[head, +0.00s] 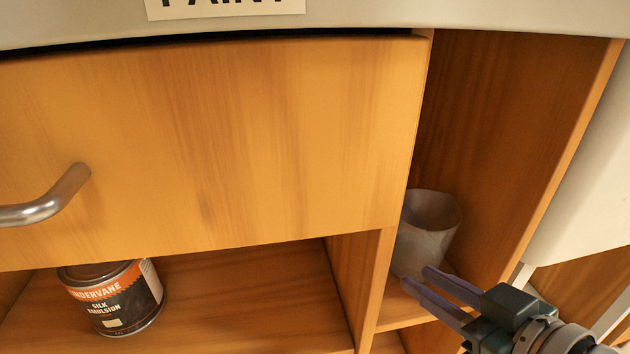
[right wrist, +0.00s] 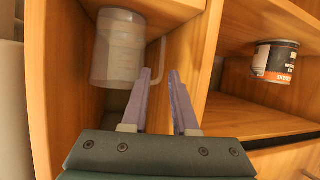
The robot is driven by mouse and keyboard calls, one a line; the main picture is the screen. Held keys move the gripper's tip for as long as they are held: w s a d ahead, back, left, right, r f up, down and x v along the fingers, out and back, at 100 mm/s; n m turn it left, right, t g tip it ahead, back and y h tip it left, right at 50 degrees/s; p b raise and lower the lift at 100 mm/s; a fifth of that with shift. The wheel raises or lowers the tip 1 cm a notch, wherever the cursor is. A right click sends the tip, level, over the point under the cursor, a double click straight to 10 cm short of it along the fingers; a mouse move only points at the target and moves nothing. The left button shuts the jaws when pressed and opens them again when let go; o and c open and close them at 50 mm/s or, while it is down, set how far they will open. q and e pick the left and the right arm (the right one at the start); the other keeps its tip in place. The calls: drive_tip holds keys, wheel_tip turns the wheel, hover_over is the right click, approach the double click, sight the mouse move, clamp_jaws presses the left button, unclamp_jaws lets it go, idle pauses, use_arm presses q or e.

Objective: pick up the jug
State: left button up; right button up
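The jug (head: 428,230) is a pale, translucent, open-topped vessel. It stands in the narrow wooden compartment right of the drawer; the wall edge hides part of its left side. In the right wrist view the jug (right wrist: 117,50) is at upper left, with its thin white handle (right wrist: 162,52) on its right side. My right gripper (head: 418,280) is open, its purple fingers pointing at the jug's lower part. In the right wrist view my right gripper (right wrist: 161,74) has its fingertips apart near the handle's lower end. I cannot tell whether they touch it. My left gripper is not in view.
A wooden drawer front (head: 210,150) with a metal handle (head: 50,200) is left of the jug. A paint tin (head: 115,300) stands on the shelf below it. Wooden walls (head: 505,140) close in on both sides of the jug. A white panel (head: 595,190) is at right.

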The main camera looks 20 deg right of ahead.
sight(413, 242)
drive_tip(key=b+x, duration=0.1)
drive_tip(key=x, duration=0.2)
drive_tip(key=shift+w+a+f, duration=0.1)
drive_tip(key=shift+f, duration=0.05)
drive_tip(key=b+x, duration=0.3)
drive_tip(key=x, duration=0.1)
drive_tip(key=shift+w+a+f, duration=0.1)
drive_tip(key=shift+w+f, duration=0.05)
drive_tip(key=shift+w, duration=0.25)
drive_tip(key=shift+s, duration=0.1)
drive_tip(key=shift+c, duration=0.5)
clamp_jaws()
